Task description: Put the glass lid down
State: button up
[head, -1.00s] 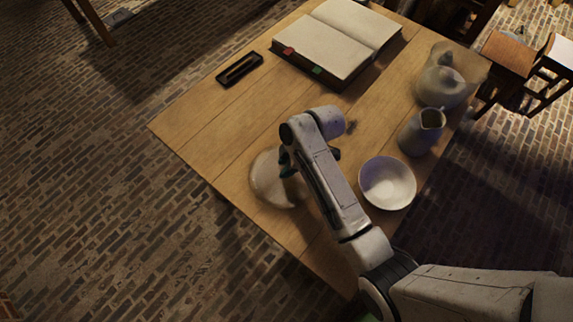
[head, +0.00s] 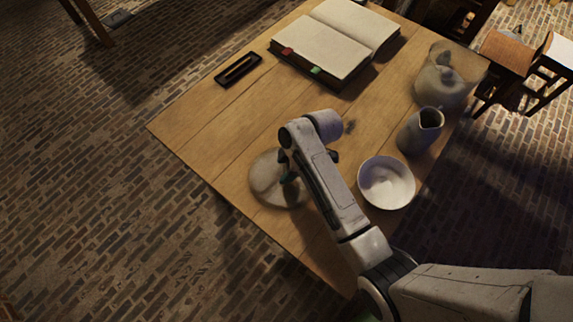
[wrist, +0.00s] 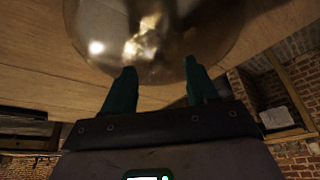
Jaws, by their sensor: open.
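The glass lid (head: 268,180) is a see-through round disc low over the wooden table (head: 215,135), near its front left edge. It also fills the top of the wrist view (wrist: 160,35), with bright reflections on it. My gripper (head: 290,170) is at the lid's right part in the head view, partly hidden by my arm. In the wrist view my gripper (wrist: 160,78) has its two dark green fingers spread apart, their tips by the lid's rim. I cannot tell whether the fingers touch the lid.
A white bowl (head: 386,183), a grey pitcher (head: 420,130) and a teapot-like vessel (head: 443,85) stand to the right. An open book (head: 335,42) and a small dark tray (head: 238,70) lie toward the back. The table between the lid and the tray is clear.

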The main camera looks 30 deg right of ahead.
jog(key=v, duration=1.2)
jog(key=s+d+f+m+h, duration=0.1)
jog(key=s+m+h, duration=0.1)
jog(key=s+m, duration=0.4)
jog(key=s+d+f+m+g+h, duration=0.1)
jog(key=s+m, duration=0.6)
jog(key=s, duration=0.7)
jog(key=shift+s+d+f+h+b, duration=0.35)
jog(key=shift+d+f+h, duration=0.25)
jog(key=shift+f, duration=0.2)
